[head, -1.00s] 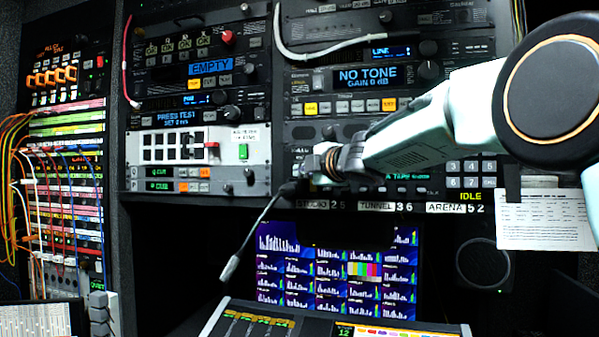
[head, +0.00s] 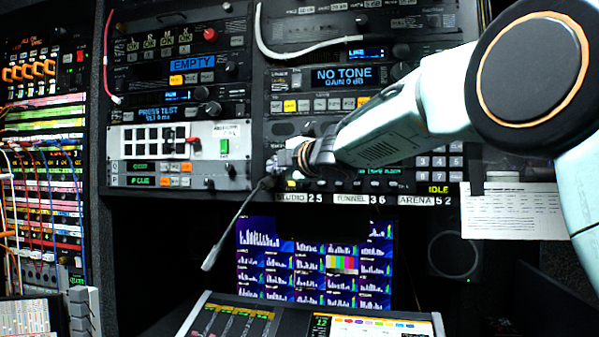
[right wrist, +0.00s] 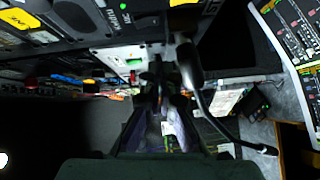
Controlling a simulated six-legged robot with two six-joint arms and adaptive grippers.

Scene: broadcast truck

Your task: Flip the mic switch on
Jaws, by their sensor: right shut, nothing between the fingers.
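A black gooseneck microphone (head: 232,225) comes out of the lower rack panel and hangs down to the left, ending in a grey tip. It also shows in the right wrist view (right wrist: 213,115), just right of the fingers. My right gripper (head: 278,160) is shut and empty in front of this panel, just above the gooseneck's base. In the right wrist view its fingers (right wrist: 163,98) point at the rack. My left gripper is not in view.
A white panel (head: 118,165) with a red lever and green button lies left of my gripper. A lit yellow button (right wrist: 106,3) is on the rack above. Below are a monitor wall (head: 315,285) and a console (head: 200,322). A paper sheet (head: 515,210) hangs at right.

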